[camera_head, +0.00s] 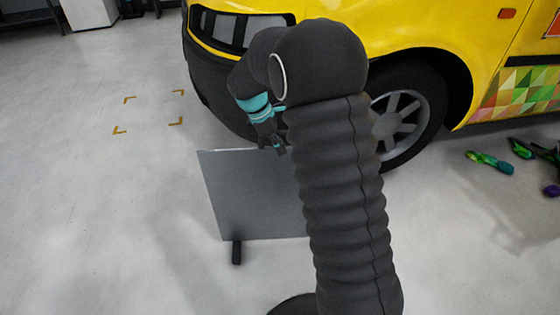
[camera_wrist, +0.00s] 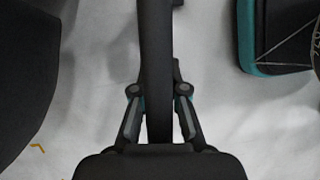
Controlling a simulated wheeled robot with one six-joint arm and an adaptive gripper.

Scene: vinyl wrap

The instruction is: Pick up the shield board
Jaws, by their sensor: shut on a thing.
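The shield board (camera_head: 255,200) is a flat grey panel standing upright in the head view, in front of the yellow van. A black foot (camera_head: 236,252) shows under its lower left. My arm hides its right part. My gripper (camera_head: 279,149) is at the board's top edge. In the wrist view, my gripper (camera_wrist: 158,92) has its two fingers closed on either side of a dark upright strip, which appears to be the top part of the board (camera_wrist: 155,45) seen from above. I cannot tell whether the foot touches the floor.
The yellow van (camera_head: 440,35) stands close behind the board, its front wheel (camera_head: 400,118) just behind my arm. Green and purple tools (camera_head: 490,161) lie on the floor at the right. Yellow corner marks (camera_head: 130,99) outline a spot on the open floor at the left.

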